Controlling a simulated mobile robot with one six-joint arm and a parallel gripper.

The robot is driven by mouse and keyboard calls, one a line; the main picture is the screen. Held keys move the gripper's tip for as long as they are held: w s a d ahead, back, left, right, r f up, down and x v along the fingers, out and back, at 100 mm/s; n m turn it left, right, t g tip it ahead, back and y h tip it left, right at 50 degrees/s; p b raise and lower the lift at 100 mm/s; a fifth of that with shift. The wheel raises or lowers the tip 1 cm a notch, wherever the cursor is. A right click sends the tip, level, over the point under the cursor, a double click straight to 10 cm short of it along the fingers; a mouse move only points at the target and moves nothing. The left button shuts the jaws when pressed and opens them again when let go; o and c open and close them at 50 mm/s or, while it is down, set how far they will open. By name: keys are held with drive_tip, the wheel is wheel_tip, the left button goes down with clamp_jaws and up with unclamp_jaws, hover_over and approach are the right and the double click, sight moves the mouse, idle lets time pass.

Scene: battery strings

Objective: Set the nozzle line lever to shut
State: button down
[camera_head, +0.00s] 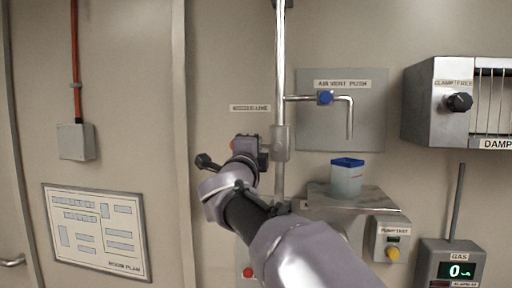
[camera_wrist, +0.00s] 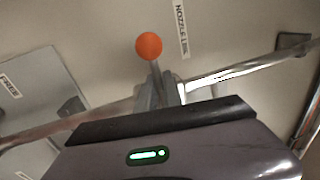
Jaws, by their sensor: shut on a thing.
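The nozzle line lever (camera_wrist: 154,70) is a thin metal stem with an orange ball knob (camera_wrist: 148,46). In the wrist view the knob stands clear beyond my gripper (camera_wrist: 160,93), whose jaws are shut on the stem below it. In the head view my gripper (camera_head: 248,148) is at the wall, left of the vertical pipe (camera_head: 280,70) and its valve body (camera_head: 280,143). A bit of the orange knob (camera_head: 233,145) shows there; the rest of the lever is hidden. The nozzle line label (camera_wrist: 182,30) is beside the knob.
Right of the pipe is the air vent panel (camera_head: 362,125) with a blue knob (camera_head: 325,97) and bent tube. Below stand a cup with a blue rim (camera_head: 346,178) and the pump test box (camera_head: 392,242). The wall left of my gripper holds a room plan (camera_head: 95,230).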

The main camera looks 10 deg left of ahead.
drive_tip(key=c, duration=1.5)
unclamp_jaws()
drive_tip(key=shift+r, duration=0.1)
drive_tip(key=shift+s, duration=0.1)
drive_tip(key=s+f+b, duration=0.1)
drive_tip(key=s, duration=0.4)
drive_tip(key=s+f+b, duration=0.1)
drive_tip(key=s, duration=0.5)
drive_tip(key=s+f+b, duration=0.1)
drive_tip(key=s, duration=0.5)
drive_tip(key=shift+a+f, duration=0.2)
drive_tip(key=shift+a, duration=0.1)
drive_tip(key=shift+w, duration=0.1)
